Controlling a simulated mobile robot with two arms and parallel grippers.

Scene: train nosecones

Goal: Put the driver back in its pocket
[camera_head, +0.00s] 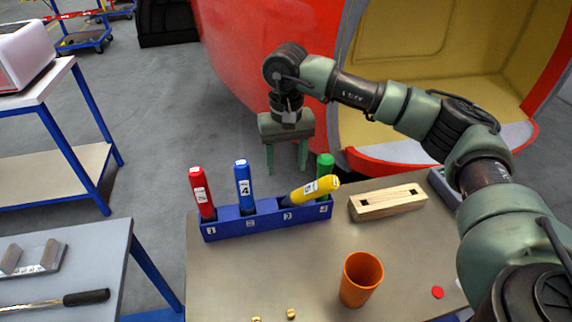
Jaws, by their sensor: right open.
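A blue rack (265,224) with pockets numbered 1 to 4 stands on the near table. A red driver (202,194) stands in pocket 1 and a blue driver (243,187) in pocket 2, both roughly upright. A yellow driver (308,191) leans far to the right over pocket 3, its handle passing in front of the green driver (325,164) at pocket 4. I cannot tell how far the yellow driver's tip sits in the pocket. My right gripper (287,158) is open and empty, fingers pointing down, behind and above the rack. My left gripper is out of view.
A wooden block (387,202) with two slots lies right of the rack. An orange cup (361,279) stands in front, with a red disc (437,292) and small brass pieces (291,313) nearby. The red nosecone (260,60) stands behind the table.

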